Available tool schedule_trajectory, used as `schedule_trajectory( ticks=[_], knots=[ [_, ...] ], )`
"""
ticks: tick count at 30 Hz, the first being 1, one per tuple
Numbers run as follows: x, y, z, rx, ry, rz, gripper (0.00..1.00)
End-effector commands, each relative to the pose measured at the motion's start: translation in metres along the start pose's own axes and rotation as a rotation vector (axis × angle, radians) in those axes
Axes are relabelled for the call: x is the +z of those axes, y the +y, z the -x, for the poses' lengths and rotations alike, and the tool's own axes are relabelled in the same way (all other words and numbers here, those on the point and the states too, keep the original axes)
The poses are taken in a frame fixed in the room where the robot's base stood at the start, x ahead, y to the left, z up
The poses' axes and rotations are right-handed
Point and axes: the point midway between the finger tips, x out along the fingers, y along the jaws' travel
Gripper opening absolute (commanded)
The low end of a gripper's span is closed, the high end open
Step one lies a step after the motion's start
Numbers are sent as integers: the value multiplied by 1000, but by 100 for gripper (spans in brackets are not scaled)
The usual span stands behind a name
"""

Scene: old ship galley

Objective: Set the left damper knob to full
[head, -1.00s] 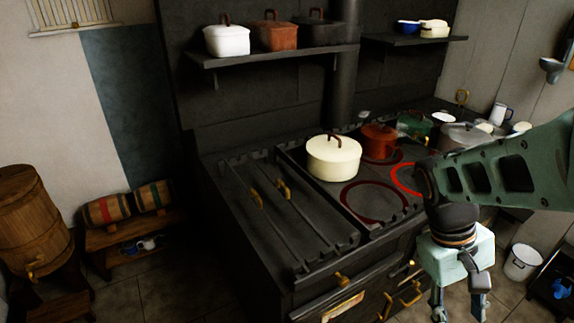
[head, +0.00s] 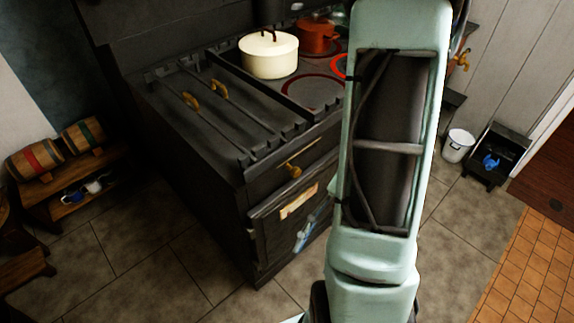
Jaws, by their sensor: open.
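The black stove (head: 190,120) stands left of centre in the head view. A brass knob (head: 294,171) sits on its upper front panel, at the left end of the front, under a thin brass-coloured strip (head: 298,154). It looks like the left damper knob; its exact setting is too small to read. My arm covers the front farther right, so any other knobs there are hidden.
A cream pot (head: 269,55) and a red pot (head: 317,37) stand on the stove top. Red rings mark the hotplates (head: 313,91). Barrels sit on a wooden bench (head: 75,187) at left. A white bucket (head: 458,146) stands at right. The tiled floor before the stove is clear.

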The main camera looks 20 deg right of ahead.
Motion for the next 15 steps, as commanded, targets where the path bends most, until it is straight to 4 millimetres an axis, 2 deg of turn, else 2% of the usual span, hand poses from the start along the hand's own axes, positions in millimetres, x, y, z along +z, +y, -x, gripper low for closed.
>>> schedule_trajectory(
  ticks=[1, 3, 7, 12, 15],
  knots=[
    [-16, -11, -15, -102, -42, -61, 43],
    [-32, -32, -24, -246, -90, -135, 43],
    [-69, -70, -28, -526, -174, -269, 43],
    [-131, -104, -9, -917, -273, -441, 43],
    [-174, -111, 12, -1149, -321, -537, 43]
  ],
)
